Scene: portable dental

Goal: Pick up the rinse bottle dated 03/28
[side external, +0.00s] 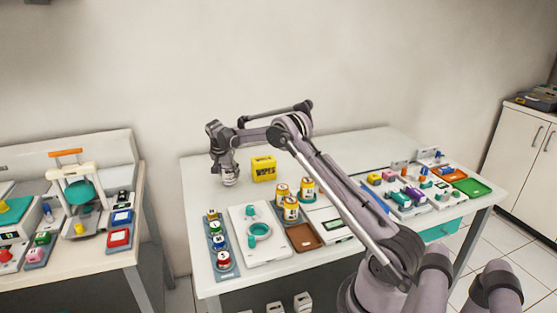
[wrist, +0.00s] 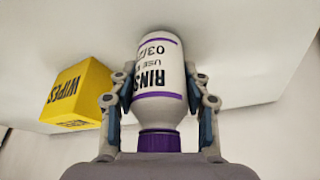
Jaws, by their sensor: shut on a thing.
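The rinse bottle (wrist: 157,108) is white with purple bands, a purple cap and black print. In the wrist view it reads "RINS", "USE" and a date beginning "03/2"; the rest of the date is hidden by a finger. My gripper (wrist: 160,80) is shut on the bottle's body, one finger on each side. In the side external view my gripper (side external: 227,171) is over the back left of the table, with the pale bottle (side external: 231,181) below it. I cannot tell whether the bottle touches the table.
A yellow wipes box (side external: 263,168) stands close by, also in the wrist view (wrist: 78,95). Several yellow cans (side external: 291,207), a white tray with teal parts (side external: 262,250) and a rack of jars (side external: 219,242) stand nearer the front. The table (side external: 345,147) is clear at the back.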

